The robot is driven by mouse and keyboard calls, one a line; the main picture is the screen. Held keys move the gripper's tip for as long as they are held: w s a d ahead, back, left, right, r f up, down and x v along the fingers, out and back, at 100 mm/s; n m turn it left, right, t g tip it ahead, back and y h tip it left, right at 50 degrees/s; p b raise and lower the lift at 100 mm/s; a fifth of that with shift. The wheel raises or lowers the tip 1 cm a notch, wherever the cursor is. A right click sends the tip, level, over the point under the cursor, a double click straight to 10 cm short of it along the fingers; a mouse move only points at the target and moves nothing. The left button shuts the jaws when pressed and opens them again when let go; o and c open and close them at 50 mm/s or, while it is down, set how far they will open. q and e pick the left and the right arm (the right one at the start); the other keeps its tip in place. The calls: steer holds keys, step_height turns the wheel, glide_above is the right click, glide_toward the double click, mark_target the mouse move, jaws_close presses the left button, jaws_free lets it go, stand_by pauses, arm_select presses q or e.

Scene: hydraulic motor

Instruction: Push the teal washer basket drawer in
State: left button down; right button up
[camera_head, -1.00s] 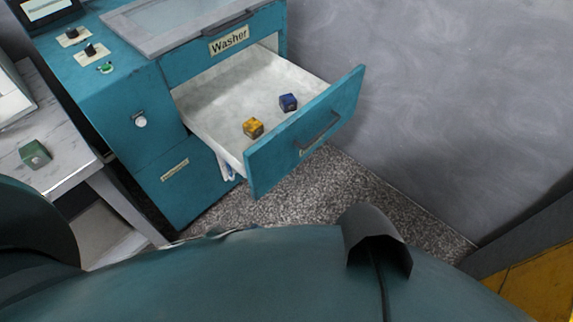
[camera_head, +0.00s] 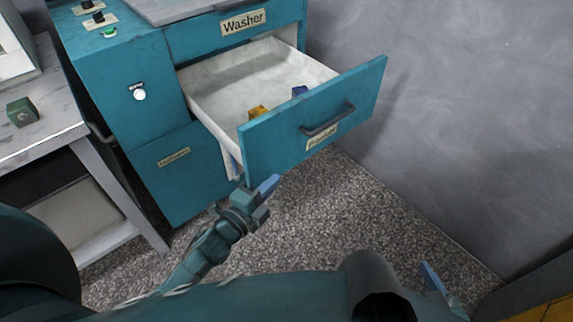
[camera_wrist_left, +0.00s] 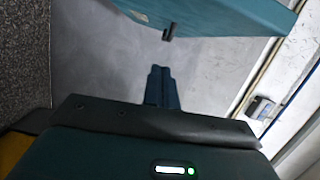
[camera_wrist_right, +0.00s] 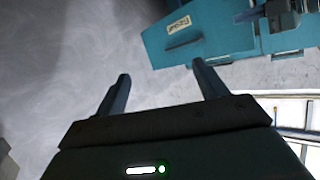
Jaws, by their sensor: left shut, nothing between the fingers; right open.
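The teal washer basket drawer (camera_head: 285,138) is pulled out of the teal washer unit in the head view, with a dark handle (camera_head: 327,121) and a label on its front. A yellow cube (camera_head: 258,111) and a blue cube (camera_head: 299,91) lie inside, partly hidden by the front panel. My left gripper (camera_head: 272,184) is shut and empty, near the lower left of the drawer front; contact is unclear. In the left wrist view its fingers (camera_wrist_left: 161,72) are together, with a teal panel (camera_wrist_left: 220,14) above. My right gripper (camera_wrist_right: 160,72) is open and empty; the drawer front (camera_wrist_right: 205,35) shows beyond it.
A grey table (camera_head: 45,128) with a green cube (camera_head: 22,111) stands at the left. A grey wall (camera_head: 450,110) lies right of the drawer. Speckled floor (camera_head: 350,215) is clear in front. A yellow-brown surface (camera_head: 550,312) shows at the lower right corner.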

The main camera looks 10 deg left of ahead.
mark_target(286, 149)
arm_select(q)
steer(key=shift+m, duration=0.6)
steer(key=shift+w+d+f+b, duration=0.1)
steer(key=shift+w+b, duration=0.05)
steer(key=shift+w, duration=1.9)
steer(key=shift+w+d+r+b, duration=0.1)
steer(key=shift+w+d+b, duration=0.1)
steer(key=shift+w, duration=1.8)
steer(key=shift+w+d+f+b, duration=0.1)
steer(key=shift+w+b, duration=0.05)
steer(key=shift+w, duration=1.9)
arm_select(e)
steer(key=shift+s+d+r, duration=0.1)
steer(key=shift+s+d, duration=0.1)
arm_select(q)
steer(key=shift+a, duration=0.1)
arm_select(e)
steer(key=shift+t, duration=0.3)
